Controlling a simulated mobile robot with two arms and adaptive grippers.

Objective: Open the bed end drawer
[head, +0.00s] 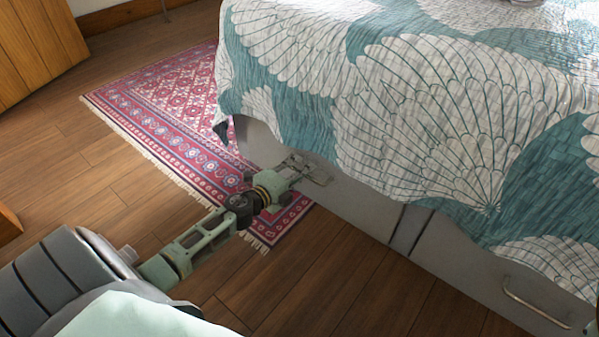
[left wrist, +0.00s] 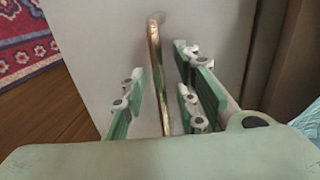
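The bed end drawer (head: 352,203) is a plain grey front low in the bed base, under the hanging quilt. It looks shut in the head view. My left gripper (head: 306,171) is at this front. In the left wrist view the drawer front (left wrist: 105,45) fills the middle, with a brass-coloured bar handle (left wrist: 156,55) upright in the picture. The green fingers of my left gripper (left wrist: 160,80) stand open on either side of the handle, with gaps visible between them and the bar. My right gripper is not in view.
The bed's teal and white quilt (head: 440,110) hangs over the base. Another grey drawer with a bar handle (head: 537,306) is at the right. A red patterned rug (head: 165,115) lies on the wooden floor (head: 345,285), which is clear in front of the drawers.

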